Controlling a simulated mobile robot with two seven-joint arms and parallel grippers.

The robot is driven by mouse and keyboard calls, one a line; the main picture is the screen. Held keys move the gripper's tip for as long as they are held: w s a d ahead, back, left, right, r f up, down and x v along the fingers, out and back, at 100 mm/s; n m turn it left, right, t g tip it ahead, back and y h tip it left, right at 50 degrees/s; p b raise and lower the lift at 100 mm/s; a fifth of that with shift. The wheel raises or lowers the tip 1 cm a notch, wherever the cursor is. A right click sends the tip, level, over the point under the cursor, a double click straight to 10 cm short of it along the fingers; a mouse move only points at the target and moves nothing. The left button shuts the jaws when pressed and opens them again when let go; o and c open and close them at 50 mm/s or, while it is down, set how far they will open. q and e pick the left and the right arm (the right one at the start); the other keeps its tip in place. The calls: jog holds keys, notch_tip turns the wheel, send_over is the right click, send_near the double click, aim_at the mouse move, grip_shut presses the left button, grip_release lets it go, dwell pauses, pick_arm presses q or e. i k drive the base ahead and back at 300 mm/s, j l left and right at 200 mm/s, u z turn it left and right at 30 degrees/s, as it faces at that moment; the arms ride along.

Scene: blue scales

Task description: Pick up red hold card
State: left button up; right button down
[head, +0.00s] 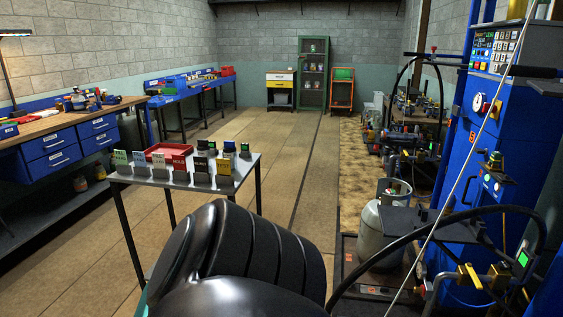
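The red card (179,163) with pale lettering stands upright in a small grey holder on the metal table (248,160). It is in the middle of a row of cards along the table's front edge. A yellow card (158,162) stands to its left and a dark card (201,166) to its right. Neither of my grippers is in view.
A red tray (160,149) lies behind the cards. Small dark objects with coloured tops (229,148) stand at the table's back right. A grey gas cylinder (372,230) and blue machine (455,150) stand at right. Floor (275,190) beyond the table is clear.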

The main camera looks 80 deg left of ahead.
aim_at(178, 161)
jog(key=u, duration=3.3)
jog(key=i+j, duration=0.15)
jog(key=j, duration=0.2)
jog(key=i+j, duration=0.15)
jog(key=j, duration=0.25)
jog(key=i+j, duration=0.15)
jog(key=j, duration=0.2)
jog(key=i+j, duration=0.2)
jog(key=i, duration=0.15)
jog(key=i+j, duration=0.15)
jog(key=i, duration=0.2)
jog(key=i+j, duration=0.2)
jog(key=i, duration=0.15)
